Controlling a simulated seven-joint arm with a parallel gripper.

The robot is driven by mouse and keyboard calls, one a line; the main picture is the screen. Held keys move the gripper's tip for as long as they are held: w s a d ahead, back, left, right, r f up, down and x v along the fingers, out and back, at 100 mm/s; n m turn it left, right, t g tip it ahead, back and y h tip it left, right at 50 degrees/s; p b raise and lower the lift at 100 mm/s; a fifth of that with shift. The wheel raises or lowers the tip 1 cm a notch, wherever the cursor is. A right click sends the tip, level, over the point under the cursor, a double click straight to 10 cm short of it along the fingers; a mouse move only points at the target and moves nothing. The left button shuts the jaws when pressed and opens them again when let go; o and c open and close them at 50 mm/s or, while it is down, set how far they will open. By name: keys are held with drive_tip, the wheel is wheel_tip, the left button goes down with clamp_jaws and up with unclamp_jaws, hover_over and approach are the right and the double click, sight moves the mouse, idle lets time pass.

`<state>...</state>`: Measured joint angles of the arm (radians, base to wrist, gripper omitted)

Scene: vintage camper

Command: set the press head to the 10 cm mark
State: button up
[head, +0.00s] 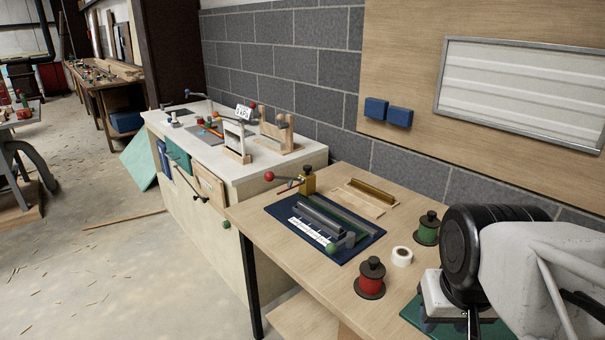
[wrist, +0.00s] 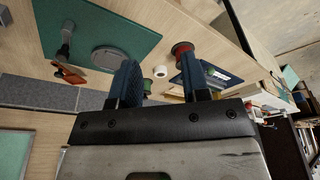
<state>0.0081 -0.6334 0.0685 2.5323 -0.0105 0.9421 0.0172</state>
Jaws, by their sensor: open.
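In the head view a dark blue mat (head: 281,213) on the wooden table carries a grey rail device (head: 322,220) with a white marked scale (head: 313,232) along its front. A green knob (head: 331,249) sits at its near right end. A brass block (head: 308,181) with a red ball lever (head: 269,176) stands at the mat's back edge. I cannot tell which part is the press head, nor read the scale numbers. My gripper (wrist: 158,68) is open and empty in the wrist view, apart from the device, whose blue mat (wrist: 228,75) shows beyond the right finger.
A red spool (head: 370,280), a white tape roll (head: 402,256) and a green spool (head: 427,228) stand right of the mat. A wooden tray (head: 359,200) lies behind. A green mat (wrist: 110,25) bears a grey disc (wrist: 112,58). A white counter (head: 163,124) with fixtures is left.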

idle(0.4)
drive_tip(key=o, duration=0.4)
drive_tip(key=shift+c, duration=0.2)
drive_tip(key=shift+w+r, duration=0.4)
drive_tip(key=shift+w, duration=0.1)
drive_tip(key=w+a+r+n, duration=0.2)
drive_tip(key=w+a+r, duration=0.15)
drive_tip(key=w, duration=1.05)
drive_tip(key=w+a+r+n+g, duration=0.15)
drive_tip(key=w+r, duration=0.25)
drive_tip(key=w, duration=0.9)
drive_tip(key=w+a+r+n, duration=0.1)
drive_tip(key=w+a+r, duration=0.2)
drive_tip(key=w, duration=1.1)
drive_tip(key=w+a+f+n, duration=0.1)
drive_tip(key=w+a+f, duration=0.4)
drive_tip(key=w, duration=0.6)
drive_tip(key=w+a+f+n, duration=0.2)
drive_tip(key=w+a+f, duration=0.3)
drive_tip(key=w, duration=0.7)
drive_tip(key=w+a+f+n+g, duration=0.1)
drive_tip(key=w+a+f, duration=0.4)
drive_tip(key=w, duration=0.6)
drive_tip(key=shift+w+a+f+n, duration=0.3)
drive_tip(key=shift+w+n, duration=0.05)
drive_tip(key=shift+w+a+f, duration=0.2)
drive_tip(key=shift+f, duration=0.1)
